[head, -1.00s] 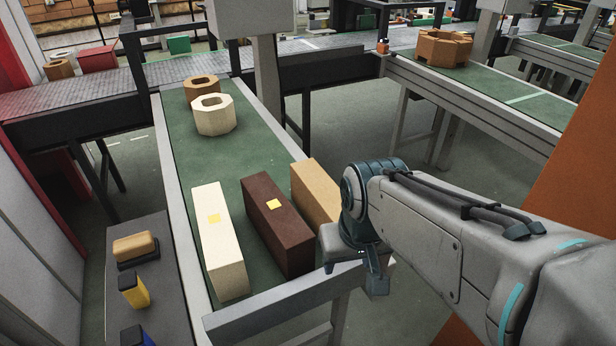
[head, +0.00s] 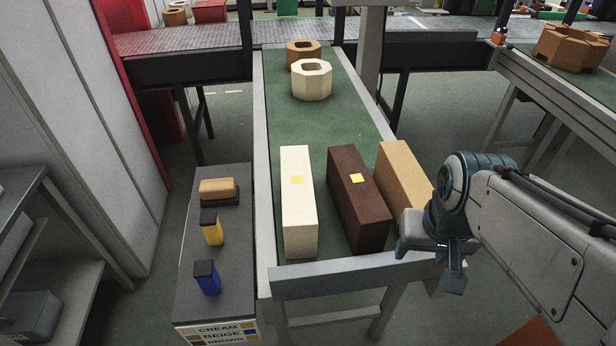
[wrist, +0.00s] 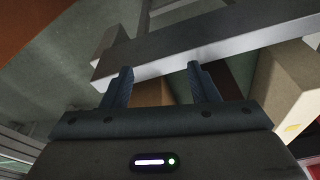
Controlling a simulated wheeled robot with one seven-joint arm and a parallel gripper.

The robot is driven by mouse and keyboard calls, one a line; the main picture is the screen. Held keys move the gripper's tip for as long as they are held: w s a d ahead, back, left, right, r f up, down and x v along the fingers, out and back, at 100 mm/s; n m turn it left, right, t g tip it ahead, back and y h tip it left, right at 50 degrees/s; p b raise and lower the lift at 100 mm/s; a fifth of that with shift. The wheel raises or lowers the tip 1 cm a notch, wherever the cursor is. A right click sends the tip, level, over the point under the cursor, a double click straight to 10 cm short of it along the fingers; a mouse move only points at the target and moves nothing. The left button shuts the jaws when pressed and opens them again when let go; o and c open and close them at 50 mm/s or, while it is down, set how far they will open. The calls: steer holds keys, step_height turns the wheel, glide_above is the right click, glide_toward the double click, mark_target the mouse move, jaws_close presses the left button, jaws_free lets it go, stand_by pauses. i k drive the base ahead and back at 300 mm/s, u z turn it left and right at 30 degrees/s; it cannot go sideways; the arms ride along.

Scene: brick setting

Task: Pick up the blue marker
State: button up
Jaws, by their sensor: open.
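The blue marker (head: 207,278) has a blue body and a black cap. It stands near the front of the narrow grey side table (head: 228,290), left of the conveyor. A similar yellow marker (head: 212,228) stands behind it. My gripper (head: 452,270) is at the conveyor's front right corner, well to the right of the markers. In the wrist view my gripper (wrist: 158,88) has its two fingers apart with nothing held between them. The blue marker does not show in the wrist view.
A tan-topped eraser-like block (head: 218,189) lies behind the markers. Cream (head: 298,215), dark brown (head: 357,205) and tan (head: 403,178) bricks lie on the green conveyor (head: 325,125) between my gripper and the side table. A grey shelf (head: 40,250) stands at left.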

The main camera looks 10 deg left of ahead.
mark_target(205, 275)
steer(key=k, duration=0.5)
steer(key=u, duration=0.65)
steer(key=i, duration=0.5)
steer(key=u, duration=0.55)
